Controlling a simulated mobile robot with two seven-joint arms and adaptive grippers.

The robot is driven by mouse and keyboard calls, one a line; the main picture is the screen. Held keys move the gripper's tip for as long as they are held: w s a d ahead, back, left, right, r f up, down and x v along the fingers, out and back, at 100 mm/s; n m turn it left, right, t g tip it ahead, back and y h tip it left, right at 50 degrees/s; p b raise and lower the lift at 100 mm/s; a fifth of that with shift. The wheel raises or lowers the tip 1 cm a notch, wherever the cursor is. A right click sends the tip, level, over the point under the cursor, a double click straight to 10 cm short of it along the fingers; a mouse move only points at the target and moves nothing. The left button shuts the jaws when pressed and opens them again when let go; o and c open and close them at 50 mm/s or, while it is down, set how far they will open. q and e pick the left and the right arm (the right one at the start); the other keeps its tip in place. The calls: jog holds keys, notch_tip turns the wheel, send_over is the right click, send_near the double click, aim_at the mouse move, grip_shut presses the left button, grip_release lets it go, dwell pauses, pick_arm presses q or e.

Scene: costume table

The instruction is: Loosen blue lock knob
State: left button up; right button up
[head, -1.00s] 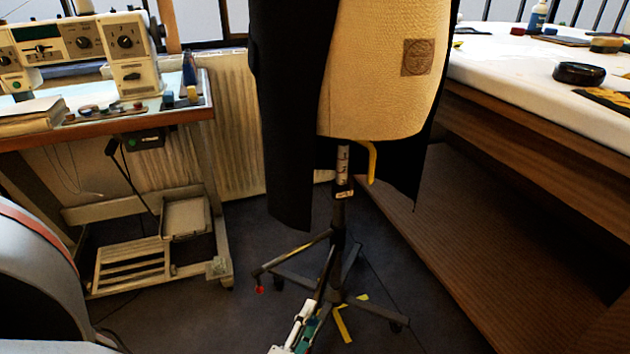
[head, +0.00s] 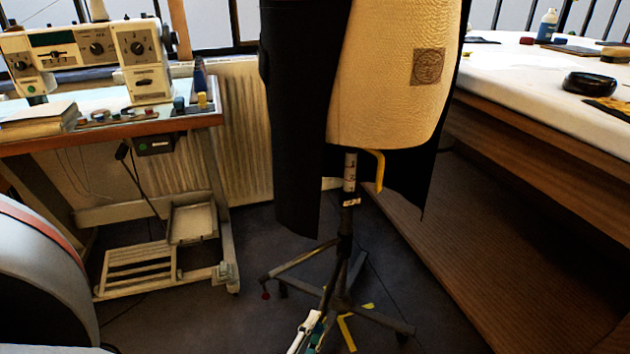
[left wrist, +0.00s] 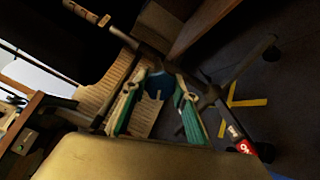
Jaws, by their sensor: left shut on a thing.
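The dress form (head: 385,90) stands on a dark pole (head: 345,225) with splayed legs, a black garment (head: 295,120) hanging on it. My left gripper (head: 312,340) shows partly at the bottom edge of the head view, low in front of the stand's legs. In the left wrist view its two teal-padded fingers (left wrist: 157,108) stand apart, with the blue lock knob (left wrist: 156,84) between them, and they are shut on it. The knob is dark and mostly hidden there, and I cannot make it out in the head view. My right gripper is not in view.
Yellow tape (head: 347,333) marks the floor. The sewing table (head: 180,122) stands left, the white-topped table (head: 510,75) right.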

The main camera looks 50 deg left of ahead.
pick_arm(q)
jog(key=n, duration=0.4)
jog(key=shift+n+y, duration=0.4)
jog(key=n, duration=0.4)
jog(key=shift+y, duration=0.4)
jog(key=n, duration=0.4)
jog(key=n+y, duration=0.1)
jog(key=n, duration=0.3)
jog(key=shift+g+y, duration=0.3)
jog(key=n, duration=0.4)
jog(key=n+g, duration=0.1)
jog(key=n, duration=0.2)
jog(key=shift+n+y, duration=0.4)
jog(key=n+g, duration=0.1)
jog(key=n, duration=0.5)
jog(key=shift+n, duration=0.3)
jog(key=o, duration=1.1)
jog(key=shift+y, duration=0.3)
